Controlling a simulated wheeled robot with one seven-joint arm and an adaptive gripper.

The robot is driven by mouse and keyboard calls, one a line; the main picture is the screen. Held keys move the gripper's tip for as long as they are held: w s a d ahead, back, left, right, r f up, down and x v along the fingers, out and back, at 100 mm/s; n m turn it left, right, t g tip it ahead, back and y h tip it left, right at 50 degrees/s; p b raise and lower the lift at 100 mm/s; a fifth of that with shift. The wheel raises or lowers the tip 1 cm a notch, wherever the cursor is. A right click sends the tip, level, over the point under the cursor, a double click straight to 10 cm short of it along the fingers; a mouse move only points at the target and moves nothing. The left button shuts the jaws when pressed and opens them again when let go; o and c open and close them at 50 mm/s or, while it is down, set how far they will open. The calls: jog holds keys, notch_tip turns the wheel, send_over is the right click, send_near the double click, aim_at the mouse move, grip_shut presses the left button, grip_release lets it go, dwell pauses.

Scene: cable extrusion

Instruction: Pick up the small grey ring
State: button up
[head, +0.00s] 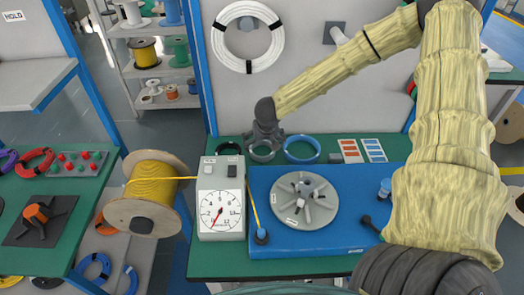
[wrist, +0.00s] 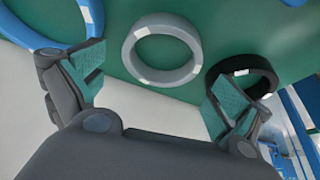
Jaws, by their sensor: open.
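The small grey ring (head: 262,153) lies on the green bench top behind the blue platform, partly hidden by my gripper in the head view. In the wrist view the grey ring (wrist: 161,53) shows whole, with white patches on its rim, ahead of and between the fingers. My gripper (head: 265,137) is over the ring's place, and in the wrist view its two teal-padded fingers (wrist: 150,92) are spread wide and empty. I see no contact between fingers and ring.
A blue ring (head: 301,149) and a black ring (head: 229,149) lie on either side of the grey one. The dial box (head: 221,211), blue platform (head: 335,240) with a grey disc (head: 303,203), and yellow cable spool (head: 150,190) stand in front. Labelled cards (head: 362,150) lie at right.

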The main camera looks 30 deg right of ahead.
aim_at(261, 150)
jog(key=shift+x, duration=2.2)
jog(key=c, duration=0.8)
